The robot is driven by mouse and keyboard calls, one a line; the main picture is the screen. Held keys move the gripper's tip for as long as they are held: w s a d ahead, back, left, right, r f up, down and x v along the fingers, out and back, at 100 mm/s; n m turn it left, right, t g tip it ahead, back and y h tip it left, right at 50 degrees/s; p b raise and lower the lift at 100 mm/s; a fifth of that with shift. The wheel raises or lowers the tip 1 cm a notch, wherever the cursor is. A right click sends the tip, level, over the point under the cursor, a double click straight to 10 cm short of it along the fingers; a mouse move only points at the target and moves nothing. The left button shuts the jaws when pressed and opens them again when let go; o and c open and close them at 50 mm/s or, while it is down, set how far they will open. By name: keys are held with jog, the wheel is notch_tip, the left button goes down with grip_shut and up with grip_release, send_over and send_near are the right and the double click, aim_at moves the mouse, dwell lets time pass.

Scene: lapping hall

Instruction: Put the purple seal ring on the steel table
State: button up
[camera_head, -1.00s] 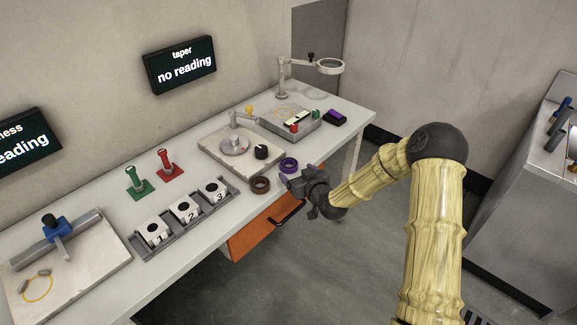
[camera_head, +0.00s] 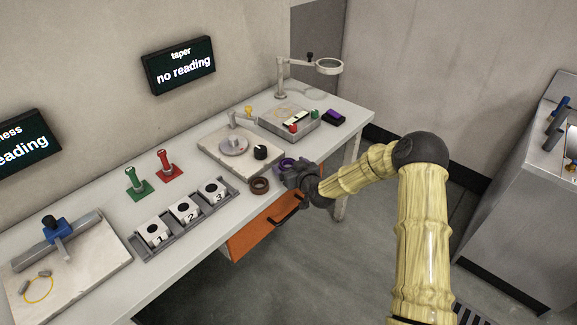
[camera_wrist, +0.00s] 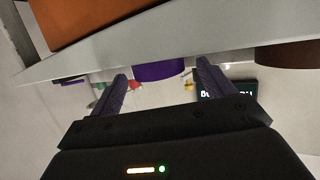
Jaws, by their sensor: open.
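The purple seal ring (camera_head: 286,163) lies on the white table near its front edge, partly hidden behind my gripper in the head view. In the wrist view the purple ring (camera_wrist: 160,70) shows between and beyond the two fingers, near their tips. My gripper (camera_head: 290,171) is open at the table's front edge, close to the ring. Its open fingers (camera_wrist: 163,82) also show in the wrist view, with nothing clamped between them. The steel table is probably the metal-sided bench (camera_head: 520,200) at the far right.
A brown ring (camera_head: 260,185) lies just left of the purple ring. A stone plate with a round fixture (camera_head: 215,155) stands behind it. An orange drawer (camera_head: 262,228) hangs below the table edge. Grey floor (camera_head: 380,255) lies open between table and bench.

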jog(key=c, duration=1.2)
jog(key=shift+o, duration=0.2)
jog(key=shift+r, duration=0.1)
jog(key=shift+r, duration=0.3)
notch_tip(320, 180, up, 9)
jog(key=shift+r, duration=0.1)
